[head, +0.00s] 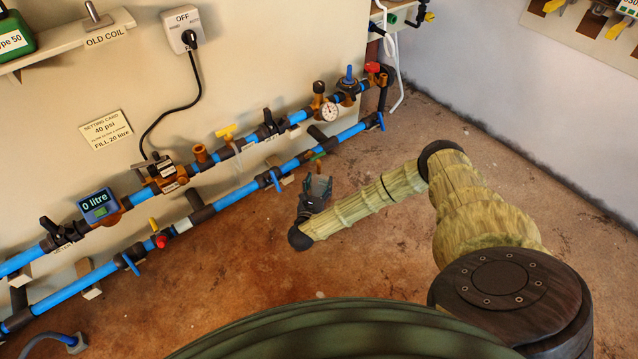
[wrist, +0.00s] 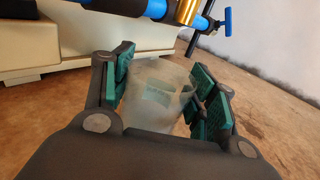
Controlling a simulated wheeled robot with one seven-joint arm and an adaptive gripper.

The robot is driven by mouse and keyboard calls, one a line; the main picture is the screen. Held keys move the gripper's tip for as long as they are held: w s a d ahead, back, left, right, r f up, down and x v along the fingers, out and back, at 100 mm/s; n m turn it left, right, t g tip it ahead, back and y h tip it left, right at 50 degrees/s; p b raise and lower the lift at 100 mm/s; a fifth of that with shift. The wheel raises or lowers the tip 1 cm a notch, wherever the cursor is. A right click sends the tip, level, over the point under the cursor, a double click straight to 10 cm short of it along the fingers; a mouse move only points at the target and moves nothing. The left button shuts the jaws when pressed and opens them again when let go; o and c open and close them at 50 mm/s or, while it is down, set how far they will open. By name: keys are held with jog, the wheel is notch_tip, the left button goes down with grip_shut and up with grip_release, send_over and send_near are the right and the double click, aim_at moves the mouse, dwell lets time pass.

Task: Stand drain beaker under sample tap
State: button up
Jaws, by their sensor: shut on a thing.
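My gripper (wrist: 165,88) is shut on a cloudy, translucent beaker (wrist: 158,92), with its green pads on either side of it. The beaker looks upright or slightly tilted, with a paler patch on its side. In the head view my gripper (head: 318,187) is low over the brown floor, in front of the lower blue pipe; the beaker is hard to make out there. A yellow-handled tap (head: 226,132) sits on the upper pipe. Another tap with a yellow lever and red end (head: 158,238) is on the lower pipe. No label tells which is the sample tap.
Two blue pipes run along the cream wall, with a meter reading "0 litre" (head: 98,205), a gauge (head: 329,112) and blue-handled valves. A switch (head: 182,30) marked OFF hangs above. Floor to the right of the pipes is clear.

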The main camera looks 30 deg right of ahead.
jog(key=shift+f+b, duration=0.45)
jog(key=shift+f, duration=0.15)
dwell(0.4)
jog(key=o, duration=1.2)
jog(key=shift+c, duration=0.2)
jog(key=v, duration=1.1)
jog(key=shift+f, duration=0.1)
jog(key=shift+s+a, duration=0.3)
jog(key=shift+s, duration=0.05)
